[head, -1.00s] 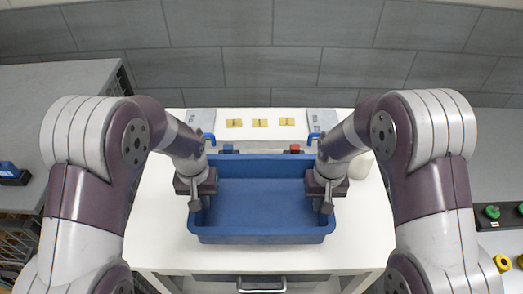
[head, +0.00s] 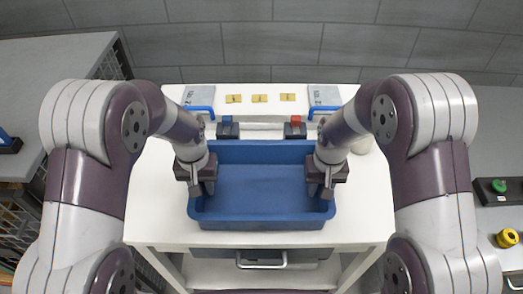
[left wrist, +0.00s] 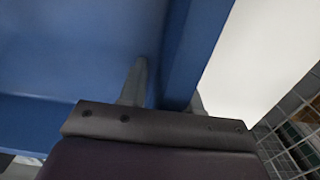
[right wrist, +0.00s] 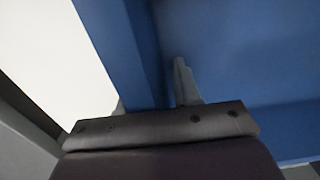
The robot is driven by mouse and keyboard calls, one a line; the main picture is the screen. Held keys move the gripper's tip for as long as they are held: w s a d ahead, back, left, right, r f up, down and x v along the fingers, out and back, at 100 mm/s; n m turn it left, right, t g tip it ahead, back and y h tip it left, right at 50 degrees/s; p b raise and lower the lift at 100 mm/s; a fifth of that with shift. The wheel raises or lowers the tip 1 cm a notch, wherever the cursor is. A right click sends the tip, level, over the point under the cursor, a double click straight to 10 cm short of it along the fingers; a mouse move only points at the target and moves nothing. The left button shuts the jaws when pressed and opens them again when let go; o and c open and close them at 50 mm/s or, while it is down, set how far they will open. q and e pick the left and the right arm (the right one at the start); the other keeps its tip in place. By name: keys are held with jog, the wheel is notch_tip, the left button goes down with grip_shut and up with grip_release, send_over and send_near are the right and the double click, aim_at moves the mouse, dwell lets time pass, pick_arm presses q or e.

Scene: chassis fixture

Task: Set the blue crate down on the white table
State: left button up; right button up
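The blue crate (head: 262,223) is level and looks empty, over the middle of the white table (head: 158,215) near its front edge. I cannot tell whether its bottom touches the table top. My left gripper (head: 197,188) is at the crate's left wall, with one finger inside and one outside; the wall (left wrist: 190,50) fills the gap in the left wrist view. My right gripper (head: 326,188) grips the right wall the same way, and that wall (right wrist: 125,50) shows between its fingers in the right wrist view. The outer fingers are mostly hidden.
Behind the crate stand small blocks with a blue top (head: 227,120) and a red top (head: 296,120). Grey panels with blue handles (head: 199,109) (head: 325,109) and yellow tags (head: 260,98) lie farther back. Grey counters flank the table left (head: 60,75) and right (head: 490,130).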

pick_arm(q)
jog(key=shift+s+r, duration=0.15)
jog(key=shift+r, duration=0.05)
pick_arm(e)
jog(key=shift+s+r, duration=0.15)
jog(key=shift+r, duration=0.05)
pick_arm(q)
notch_tip(320, 180, up, 12)
jog(key=shift+f, duration=0.15)
pick_arm(e)
jog(key=shift+r, duration=0.35)
notch_tip(320, 180, up, 11)
jog(key=shift+r, duration=0.15)
